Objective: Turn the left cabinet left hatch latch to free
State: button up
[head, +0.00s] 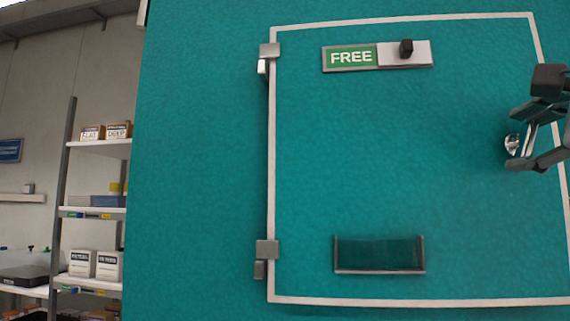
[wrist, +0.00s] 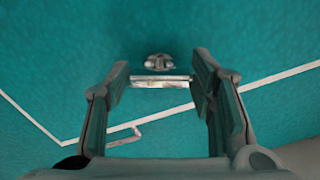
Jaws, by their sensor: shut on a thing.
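The hatch (head: 400,160) is a teal panel outlined in white on the teal cabinet front (head: 200,160). Its latch (head: 511,146) is a small shiny metal piece near the hatch's right edge, partly hidden by my gripper (head: 517,138) in the head view. In the wrist view, the latch's metal bar (wrist: 160,81) spans between my two fingers (wrist: 162,78), with a round metal base (wrist: 158,62) just beyond it. My gripper is shut on the bar. A plate above reads FREE (head: 351,57) on green, with a black knob (head: 406,48) on its white right part.
Two grey hinges (head: 269,50) (head: 266,250) sit on the hatch's left edge. A dark grey-framed recess or window (head: 379,254) is low on the hatch. Shelves with boxes (head: 98,142) stand at the far left. The cabinet front around the latch is clear.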

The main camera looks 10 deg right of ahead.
jog(key=shift+f+n+b, duration=0.1)
jog(key=shift+n+b, duration=1.05)
jog(key=shift+n, duration=1.05)
jog(key=o, duration=1.2)
jog(key=shift+c, duration=0.2)
jog(key=shift+s, duration=0.1)
jog(key=v, duration=1.2)
